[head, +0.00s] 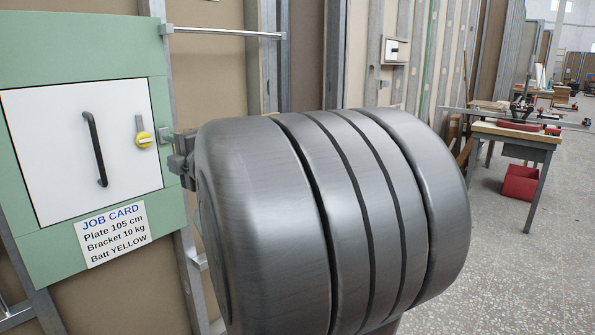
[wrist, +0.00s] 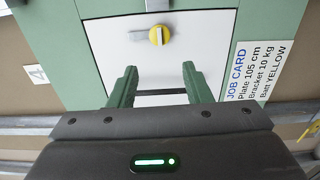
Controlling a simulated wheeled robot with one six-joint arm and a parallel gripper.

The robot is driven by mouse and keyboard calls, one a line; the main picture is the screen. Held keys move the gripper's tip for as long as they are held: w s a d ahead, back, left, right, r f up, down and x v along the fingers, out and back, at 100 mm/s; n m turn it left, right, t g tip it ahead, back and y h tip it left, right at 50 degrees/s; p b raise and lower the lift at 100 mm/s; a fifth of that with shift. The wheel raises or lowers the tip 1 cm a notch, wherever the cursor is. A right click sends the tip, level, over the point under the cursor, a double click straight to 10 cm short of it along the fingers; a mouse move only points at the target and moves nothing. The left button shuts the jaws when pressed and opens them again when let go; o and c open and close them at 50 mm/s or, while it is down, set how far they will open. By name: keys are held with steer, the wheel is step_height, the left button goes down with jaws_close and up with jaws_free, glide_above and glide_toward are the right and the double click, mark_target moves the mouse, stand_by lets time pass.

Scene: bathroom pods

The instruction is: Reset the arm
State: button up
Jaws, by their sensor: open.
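My gripper (wrist: 160,82) is open, its two green fingers spread apart with nothing held between them. It faces a white door (wrist: 128,42) set in a green panel. A dark handle (wrist: 160,92) shows in the gap between the fingers; the frames do not show how far beyond the fingertips it is. In the head view my large grey arm link fills the middle and hides most of the gripper. There the white door (head: 60,150) is flush in its frame, with the black handle (head: 95,148) upright and a yellow knob (head: 145,139) at its right edge.
A job card (head: 113,234) is on the panel below the door. A metal rail (head: 228,33) crosses the wall above. A workbench (head: 514,137) with tools and a red bin (head: 520,183) stand at the right. The floor at right is open.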

mark_target(146, 140)
steer(key=b+x, duration=0.2)
steer(key=x, duration=1.1)
steer(key=shift+s+f, duration=0.1)
steer(key=shift+a+r+m+p, duration=0.15)
steer(key=shift+r+m+p, duration=0.15)
steer(key=shift+m+p, duration=0.15)
steer(key=shift+r+m+p, duration=0.1)
steer(key=shift+m+p, duration=0.65)
steer(key=shift+m, duration=0.4)
steer(key=shift+m+p, duration=0.75)
steer(key=shift+m, duration=0.45)
steer(key=m+p, duration=0.2)
steer(key=m, duration=0.1)
steer(key=m+p, duration=0.6)
steer(key=m, duration=0.1)
steer(key=shift+m+p, duration=1)
steer(key=shift+f, duration=0.2)
